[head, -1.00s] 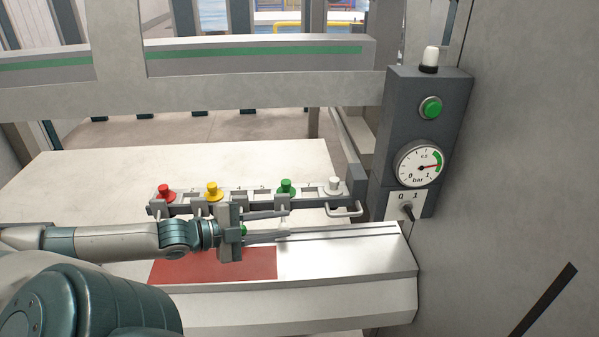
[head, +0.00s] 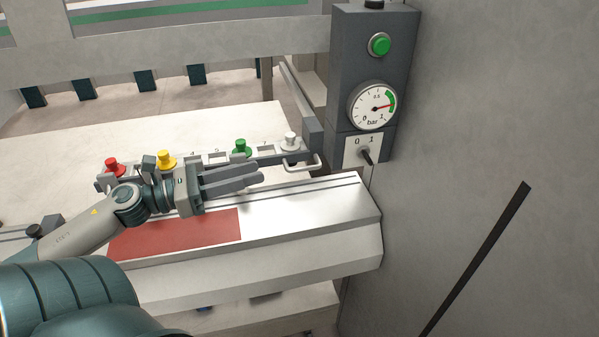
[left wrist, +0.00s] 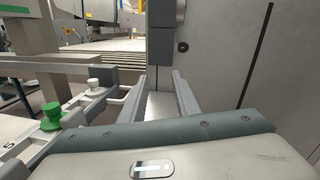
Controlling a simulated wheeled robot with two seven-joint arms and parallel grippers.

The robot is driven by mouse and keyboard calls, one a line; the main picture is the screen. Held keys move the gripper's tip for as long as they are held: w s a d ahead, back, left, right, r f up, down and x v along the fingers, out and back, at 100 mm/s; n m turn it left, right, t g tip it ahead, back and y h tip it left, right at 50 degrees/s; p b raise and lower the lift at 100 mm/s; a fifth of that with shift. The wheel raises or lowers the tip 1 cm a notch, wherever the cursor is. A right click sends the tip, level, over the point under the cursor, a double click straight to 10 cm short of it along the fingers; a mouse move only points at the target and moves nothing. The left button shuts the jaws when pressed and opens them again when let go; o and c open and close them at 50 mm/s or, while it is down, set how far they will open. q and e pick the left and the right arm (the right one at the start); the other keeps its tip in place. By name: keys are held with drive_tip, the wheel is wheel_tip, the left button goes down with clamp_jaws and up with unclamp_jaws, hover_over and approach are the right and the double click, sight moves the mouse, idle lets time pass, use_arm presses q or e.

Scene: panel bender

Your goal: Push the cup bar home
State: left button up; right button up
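The cup bar (head: 270,157) is a grey bar carrying red (head: 114,166), yellow (head: 166,159), green (head: 241,148) and white (head: 290,140) cups. A pale loop handle (head: 302,164) sits at its right end, by a dark grey bracket. My left gripper (head: 257,175) is in front of the bar, over the metal ledge, fingers pointing right toward the handle. The left wrist view shows its fingers (left wrist: 163,86) apart with nothing between them. The green (left wrist: 51,115) and white (left wrist: 95,87) cups stand left of them there. My forearm and gripper hide part of the bar. My right gripper is not in view.
A dark control box (head: 368,70) at the bar's right end has a green button (head: 380,45), a gauge (head: 374,106) and a 0/1 switch (head: 367,156). A metal ledge (head: 310,205) with a red pad (head: 175,234) lies in front. A grey wall (head: 480,120) closes the right.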

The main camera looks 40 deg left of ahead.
use_arm(q)
drive_tip(key=w+a+f+m+g+y+b, duration=0.1)
drive_tip(key=a+f+m+y, duration=0.3)
drive_tip(key=m, duration=0.7)
wheel_tip(320, 180, down, 2)
drive_tip(key=shift+w+a+f+b, duration=0.15)
drive_tip(key=shift+w+b, duration=0.25)
drive_tip(key=shift+w, duration=0.25)
drive_tip(key=p, duration=0.7)
approach(304, 169)
drive_tip(key=x, duration=0.8)
drive_tip(key=shift+w, duration=0.25)
drive_tip(key=shift+w+d+f, duration=0.1)
drive_tip(key=shift+w+d, duration=0.15)
drive_tip(key=shift+w, duration=0.15)
drive_tip(key=shift+c, duration=0.6)
